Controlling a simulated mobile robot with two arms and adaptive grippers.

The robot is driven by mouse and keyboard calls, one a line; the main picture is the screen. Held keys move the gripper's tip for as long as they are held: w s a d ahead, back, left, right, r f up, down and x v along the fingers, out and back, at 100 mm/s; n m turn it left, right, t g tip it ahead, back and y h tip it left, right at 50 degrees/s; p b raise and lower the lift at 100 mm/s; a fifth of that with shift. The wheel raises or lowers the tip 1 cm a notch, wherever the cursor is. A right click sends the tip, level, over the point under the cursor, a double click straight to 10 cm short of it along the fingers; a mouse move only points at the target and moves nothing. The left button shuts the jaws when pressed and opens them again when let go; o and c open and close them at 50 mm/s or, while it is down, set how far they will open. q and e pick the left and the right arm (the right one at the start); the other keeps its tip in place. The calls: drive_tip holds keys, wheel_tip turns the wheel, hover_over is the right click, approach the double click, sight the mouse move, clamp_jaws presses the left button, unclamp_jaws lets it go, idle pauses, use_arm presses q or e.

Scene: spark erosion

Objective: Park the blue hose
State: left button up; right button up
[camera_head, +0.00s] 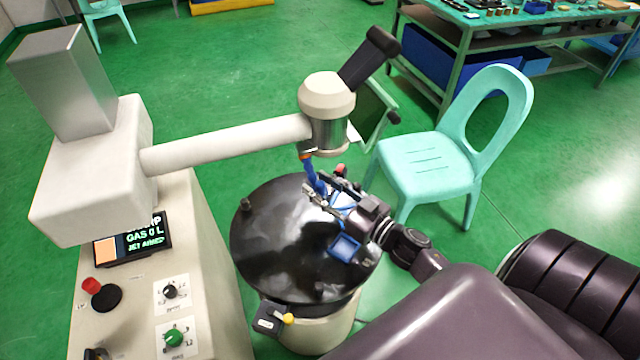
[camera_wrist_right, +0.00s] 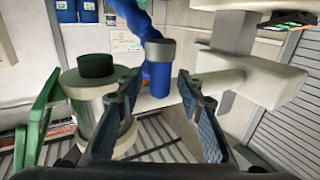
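The blue hose (camera_head: 314,175) hangs below the cream machine head (camera_head: 327,100), above the round black top (camera_head: 285,265). In the right wrist view the blue hose (camera_wrist_right: 157,78) has a grey collar and lies in the gap between my fingertips, apparently beyond them. My right gripper (camera_head: 332,196) is beside the lower end of the hose in the head view. It also shows in the right wrist view (camera_wrist_right: 158,95), with its fingers spread apart and nothing clamped. The hose's lower tip is partly hidden by the gripper in the head view. My left gripper is not in view.
A blue square tray (camera_head: 344,247) lies on the black top. A cream control cabinet (camera_head: 180,285) with a screen stands at left. A mint chair (camera_head: 430,160) is close on the right, and a workbench (camera_head: 465,45) stands behind it. Green floor between them is clear.

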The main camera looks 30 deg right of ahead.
drive_tip(key=shift+w, duration=0.1)
clamp_jaws()
idle(0.5)
